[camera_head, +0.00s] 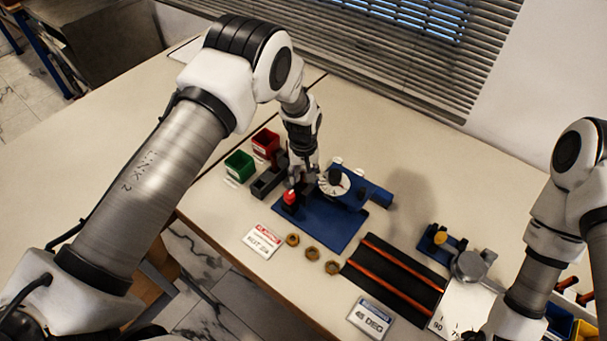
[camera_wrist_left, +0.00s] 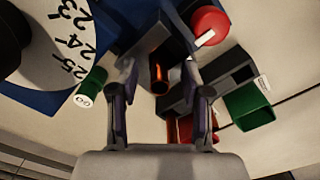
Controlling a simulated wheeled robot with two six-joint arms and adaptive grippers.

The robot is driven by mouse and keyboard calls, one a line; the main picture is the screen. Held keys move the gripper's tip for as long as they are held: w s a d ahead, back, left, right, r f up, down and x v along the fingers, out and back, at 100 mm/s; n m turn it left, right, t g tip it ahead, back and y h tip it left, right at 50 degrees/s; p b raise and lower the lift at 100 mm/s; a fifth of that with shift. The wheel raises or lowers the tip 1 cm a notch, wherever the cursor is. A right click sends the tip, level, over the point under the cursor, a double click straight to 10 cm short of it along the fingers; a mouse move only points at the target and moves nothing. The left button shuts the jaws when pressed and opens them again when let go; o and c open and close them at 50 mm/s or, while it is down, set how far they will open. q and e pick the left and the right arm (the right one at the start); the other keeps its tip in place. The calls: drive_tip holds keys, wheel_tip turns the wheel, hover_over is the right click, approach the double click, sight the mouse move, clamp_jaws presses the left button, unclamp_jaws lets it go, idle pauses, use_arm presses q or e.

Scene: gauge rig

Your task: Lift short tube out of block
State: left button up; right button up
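My left gripper (camera_head: 302,178) points down among the parts at the back left of the blue base plate (camera_head: 328,232). In the left wrist view its two fingers (camera_wrist_left: 158,76) stand apart. A short copper-orange tube (camera_wrist_left: 159,72) shows between them, beside or in a dark block (camera_wrist_left: 158,38). I cannot tell whether the fingers touch the tube. In the head view my gripper hides the tube. A second dark block with square openings (camera_wrist_left: 212,82) lies just right of the fingers; it also shows in the head view (camera_head: 266,184). My right arm is at the right edge, its gripper outside the picture.
A red knob (camera_head: 290,197) and a numbered white dial (camera_head: 334,182) are close to my left gripper. Green (camera_head: 239,165) and red (camera_head: 265,143) bins stand behind left. Brass nuts (camera_head: 312,254) and a black mat with orange rods (camera_head: 395,275) lie in front.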

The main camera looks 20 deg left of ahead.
use_arm(q)
drive_tip(key=shift+r, duration=0.15)
wheel_tip(320, 180, up, 12)
idle(0.6)
